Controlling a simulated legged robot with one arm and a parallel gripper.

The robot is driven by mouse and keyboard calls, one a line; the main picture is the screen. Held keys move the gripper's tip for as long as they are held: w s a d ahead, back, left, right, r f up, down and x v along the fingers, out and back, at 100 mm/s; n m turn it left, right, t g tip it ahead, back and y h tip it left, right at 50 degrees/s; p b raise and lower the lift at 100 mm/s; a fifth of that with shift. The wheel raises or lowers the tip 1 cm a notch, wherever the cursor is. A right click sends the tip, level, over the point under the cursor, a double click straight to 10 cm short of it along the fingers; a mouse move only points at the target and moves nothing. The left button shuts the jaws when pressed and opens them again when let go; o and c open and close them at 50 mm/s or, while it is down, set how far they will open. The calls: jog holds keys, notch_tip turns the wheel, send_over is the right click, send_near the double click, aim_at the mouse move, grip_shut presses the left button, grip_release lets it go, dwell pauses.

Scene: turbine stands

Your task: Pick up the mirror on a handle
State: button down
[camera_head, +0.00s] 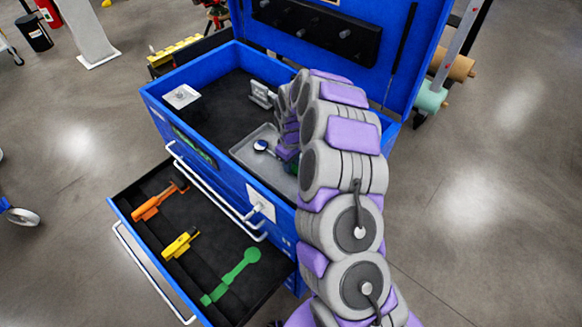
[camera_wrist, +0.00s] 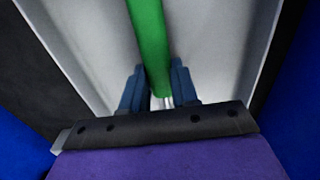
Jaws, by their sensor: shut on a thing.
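The mirror on a handle has a small round head (camera_head: 260,145) over the grey tray inside the blue toolbox. Its green handle (camera_wrist: 150,40) runs up from between my fingers in the wrist view, with a bit of silver shaft below it. My gripper (camera_wrist: 157,68) has its two blue fingers on either side of the handle and is shut on it. In the head view my arm hides most of the handle and my gripper (camera_head: 284,153). I cannot tell whether the mirror touches the tray.
The grey tray (camera_head: 243,152) lies in the open blue toolbox (camera_head: 150,97), whose lid stands up behind. A silver square plate (camera_head: 181,97) and a grey block (camera_head: 261,94) are inside. The pulled-out drawer holds orange (camera_head: 158,201), yellow (camera_head: 180,244) and green (camera_head: 232,276) tools.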

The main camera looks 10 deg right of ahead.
jog(key=r, duration=0.6)
jog(key=r+p, duration=0.1)
jog(key=r, duration=0.2)
jog(key=shift+w+a+r, duration=0.1)
jog(key=shift+a, duration=0.15)
jog(key=shift+d+r, duration=0.1)
jog(key=shift+r, duration=0.3)
jog(key=c, duration=1.5)
grip_release()
jog(key=shift+a, duration=0.3)
grip_shut()
jog(key=shift+d, duration=0.15)
